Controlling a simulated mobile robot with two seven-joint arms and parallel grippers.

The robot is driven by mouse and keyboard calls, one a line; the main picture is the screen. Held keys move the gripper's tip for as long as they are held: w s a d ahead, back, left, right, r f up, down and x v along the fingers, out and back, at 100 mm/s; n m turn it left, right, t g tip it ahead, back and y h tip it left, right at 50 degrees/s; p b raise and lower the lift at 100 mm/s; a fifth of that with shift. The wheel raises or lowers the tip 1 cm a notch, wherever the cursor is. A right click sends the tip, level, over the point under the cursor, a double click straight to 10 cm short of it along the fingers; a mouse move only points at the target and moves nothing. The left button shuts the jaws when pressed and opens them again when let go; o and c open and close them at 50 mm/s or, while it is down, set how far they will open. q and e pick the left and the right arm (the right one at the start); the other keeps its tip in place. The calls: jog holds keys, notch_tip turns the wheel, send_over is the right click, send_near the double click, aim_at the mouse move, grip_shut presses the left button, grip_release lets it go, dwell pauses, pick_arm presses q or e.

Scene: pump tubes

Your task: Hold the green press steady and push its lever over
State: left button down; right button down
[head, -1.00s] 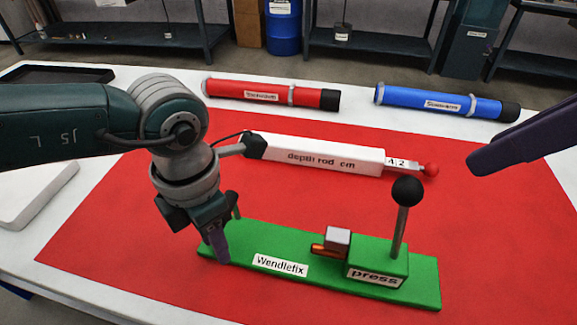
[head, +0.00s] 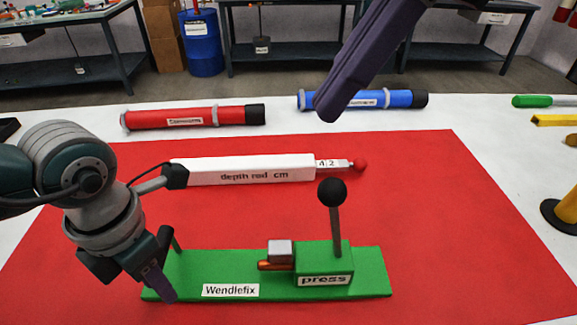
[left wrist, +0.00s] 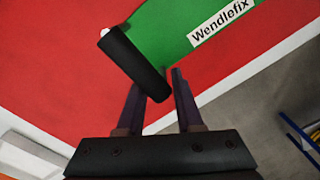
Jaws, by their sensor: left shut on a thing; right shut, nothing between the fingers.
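The green press (head: 374,272) lies on the red mat, with a "Wendlefix" label on its base. Its lever (head: 336,230) stands nearly upright with a black ball on top, at the right part of the press. My left gripper (head: 160,282) is at the press's left end, shut on its black grip (left wrist: 135,65); the left wrist view shows this grip at the fingers (left wrist: 158,92). A thin post shows behind the gripper. My right gripper (head: 326,110) is shut and empty, above and behind the lever, apart from it.
The white depth rod (head: 240,169) lies behind the press. A red tube (head: 190,117) and a blue tube (head: 400,99) lie at the back of the white table. The red mat (head: 450,220) is clear right of the press. Yellow items stand at the right edge.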

aim_at(329, 184)
jog(key=shift+f, duration=0.1)
jog(key=x, duration=1)
jog(key=shift+w+d+f, duration=0.15)
jog(key=shift+d, duration=0.85)
jog(key=shift+w+d+f, duration=0.1)
jog(key=shift+d+f, duration=0.05)
jog(key=shift+d, duration=0.85)
jog(key=shift+d, duration=0.1)
jog(key=shift+d+y, duration=0.3)
jog(key=shift+d, duration=0.15)
